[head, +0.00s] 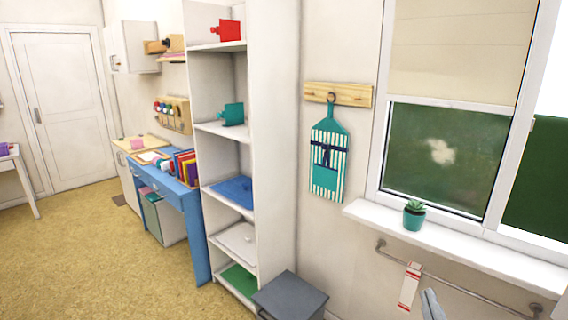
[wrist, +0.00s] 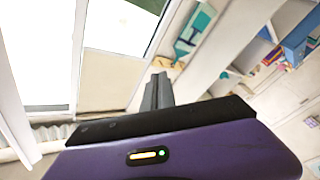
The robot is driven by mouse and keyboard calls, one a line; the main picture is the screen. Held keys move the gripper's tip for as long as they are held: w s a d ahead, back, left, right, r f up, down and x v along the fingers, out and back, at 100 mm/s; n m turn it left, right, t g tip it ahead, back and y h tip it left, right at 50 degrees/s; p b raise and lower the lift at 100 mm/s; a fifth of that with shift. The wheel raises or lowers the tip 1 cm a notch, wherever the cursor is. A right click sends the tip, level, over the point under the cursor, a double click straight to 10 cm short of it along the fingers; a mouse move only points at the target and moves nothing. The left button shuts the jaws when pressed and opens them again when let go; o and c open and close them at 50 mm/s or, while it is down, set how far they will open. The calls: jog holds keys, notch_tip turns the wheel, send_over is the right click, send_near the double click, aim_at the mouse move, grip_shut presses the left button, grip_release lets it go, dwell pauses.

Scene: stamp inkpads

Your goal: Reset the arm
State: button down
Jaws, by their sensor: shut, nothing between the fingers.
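My gripper (wrist: 158,90) shows in the wrist view as dark grey fingers pressed together above my purple wrist body. It is shut and empty, with nothing touching its tips. Beyond it are the bright window and the wall, tilted in the picture. In the head view a small grey-blue shape stands at the bottom edge, and I cannot tell whether it is part of my arm. The rest of my arm is out of that view.
A tall white shelf (head: 276,140) stands mid-room beside a blue desk (head: 177,195). A grey box (head: 290,297) is on the floor. At right are a windowsill (head: 455,248) with a potted plant (head: 414,215) and a rail (head: 460,289). The yellow floor at left is open.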

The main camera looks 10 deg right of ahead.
jog(key=s+a+f+m+g+y, duration=0.1)
jog(key=s+a, duration=0.4)
jog(key=s, duration=0.5)
jog(key=s+a+f+m+g+y, duration=0.1)
jog(key=s+a+f+y, duration=0.3)
jog(key=s, duration=0.5)
jog(key=s+a+f+m+g+y, duration=0.1)
jog(key=s+a+f+y, duration=0.2)
jog(key=s, duration=0.7)
jog(key=a+f, duration=0.2)
jog(key=a, duration=0.2)
jog(key=shift+s+f, duration=0.3)
jog(key=shift+s, duration=0.05)
